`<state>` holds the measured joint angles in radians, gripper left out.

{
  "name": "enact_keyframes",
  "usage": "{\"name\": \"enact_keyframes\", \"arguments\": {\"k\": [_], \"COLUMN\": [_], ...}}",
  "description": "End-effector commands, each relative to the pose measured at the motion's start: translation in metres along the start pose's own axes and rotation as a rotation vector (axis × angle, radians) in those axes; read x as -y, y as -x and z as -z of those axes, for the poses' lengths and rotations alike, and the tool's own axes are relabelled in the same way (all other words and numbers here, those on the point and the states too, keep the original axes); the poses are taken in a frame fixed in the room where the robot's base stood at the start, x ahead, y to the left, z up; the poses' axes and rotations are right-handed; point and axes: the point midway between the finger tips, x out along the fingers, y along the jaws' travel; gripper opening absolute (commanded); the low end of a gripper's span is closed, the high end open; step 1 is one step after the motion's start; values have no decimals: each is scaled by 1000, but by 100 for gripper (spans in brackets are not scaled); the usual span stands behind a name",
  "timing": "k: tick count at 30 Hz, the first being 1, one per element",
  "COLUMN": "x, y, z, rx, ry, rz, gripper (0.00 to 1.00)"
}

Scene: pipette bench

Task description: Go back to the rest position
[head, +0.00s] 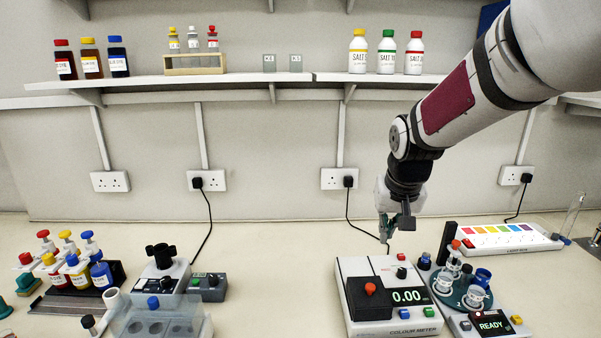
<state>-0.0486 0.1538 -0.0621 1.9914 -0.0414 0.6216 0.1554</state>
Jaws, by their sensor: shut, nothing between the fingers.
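My gripper (388,238) hangs from the arm at the right of centre in the head view. Its fingers point down and are shut with nothing between them. It is above the bench, near the back of the colour meter (383,329), whose display reads 0.00. I cannot tell the exact gap between the fingertips and the meter. The arm comes in from the upper right and passes in front of part of the shelf and wall.
At the right stand a round carousel device (464,297) reading READY and a strip of coloured keys (508,239). Dispenser bottles (71,270) and a clear-covered device (155,322) are at the left. A shelf (240,79) holds bottles above. Bare bench (275,270) lies left of the meter.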

Motion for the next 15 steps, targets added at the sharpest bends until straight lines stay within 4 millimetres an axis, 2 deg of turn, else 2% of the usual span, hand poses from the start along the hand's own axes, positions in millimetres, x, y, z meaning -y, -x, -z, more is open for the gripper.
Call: {"name": "enact_keyframes", "arguments": {"k": [1,6,12,15], "x": [-2,-7,-13,-16], "y": [23,78,127,145], "z": [-10,-52,-109,-140], "rx": [-15,-37,-64,-78], "ry": [5,29,60,77], "rz": [7,23,37,42], "gripper": [0,0,0,0]}}
